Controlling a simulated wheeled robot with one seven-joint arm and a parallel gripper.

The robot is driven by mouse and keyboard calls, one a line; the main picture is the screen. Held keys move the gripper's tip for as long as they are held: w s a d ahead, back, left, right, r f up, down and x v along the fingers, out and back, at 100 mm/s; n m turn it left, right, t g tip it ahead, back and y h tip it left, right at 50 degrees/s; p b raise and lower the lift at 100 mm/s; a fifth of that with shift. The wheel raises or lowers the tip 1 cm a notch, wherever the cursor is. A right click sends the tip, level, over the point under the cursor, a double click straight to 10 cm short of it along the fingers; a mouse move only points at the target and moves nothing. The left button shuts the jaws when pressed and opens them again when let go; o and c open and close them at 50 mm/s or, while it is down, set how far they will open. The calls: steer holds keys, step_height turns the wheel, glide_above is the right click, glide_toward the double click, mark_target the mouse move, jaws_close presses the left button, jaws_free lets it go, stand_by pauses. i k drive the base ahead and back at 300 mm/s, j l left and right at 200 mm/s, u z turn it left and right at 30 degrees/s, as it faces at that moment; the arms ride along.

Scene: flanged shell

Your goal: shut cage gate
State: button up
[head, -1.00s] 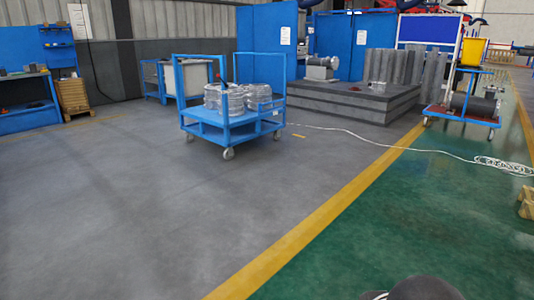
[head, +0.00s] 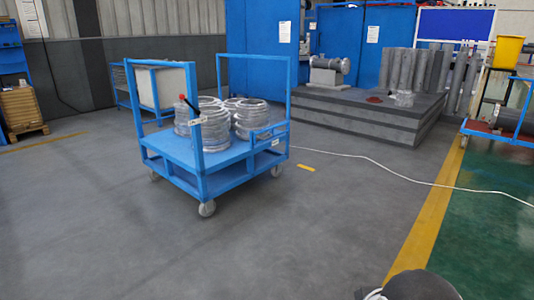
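A blue wheeled cart (head: 226,182) stands left of centre, with a tall blue tube frame at each end. Several shiny flanged metal parts (head: 213,122) rest on its deck. A low blue barred section (head: 267,134) on its right side may be the cage gate; I cannot tell whether it is open or shut. A dark lever with a red grip (head: 188,104) shows by the near left post. My gripper is not in view; only a dark rounded part, likely of my arm, shows at the bottom right.
A grey stepped platform (head: 345,120) with metal cylinders stands behind to the right. A white cable (head: 400,175) runs across the floor. A cart with a yellow bin (head: 508,52) is at the right edge. The grey floor before the blue cart is clear.

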mark_target(275, 133)
steer(key=i+l, duration=0.1)
steer(key=i, duration=1.75)
steer(key=i+l, duration=0.25)
steer(key=i, duration=0.2)
steer(key=i+l, duration=0.25)
steer(key=i, duration=0.2)
steer(key=i+l, duration=0.25)
steer(key=i, duration=0.2)
steer(key=i+l, duration=0.25)
steer(key=i, duration=0.2)
steer(key=i+l, duration=0.25)
steer(key=i, duration=0.25)
steer(key=i+l, duration=0.25)
steer(key=i, duration=0.2)
steer(key=i+l+z, duration=0.1)
steer(key=i+l, duration=0.15)
steer(key=i, duration=0.2)
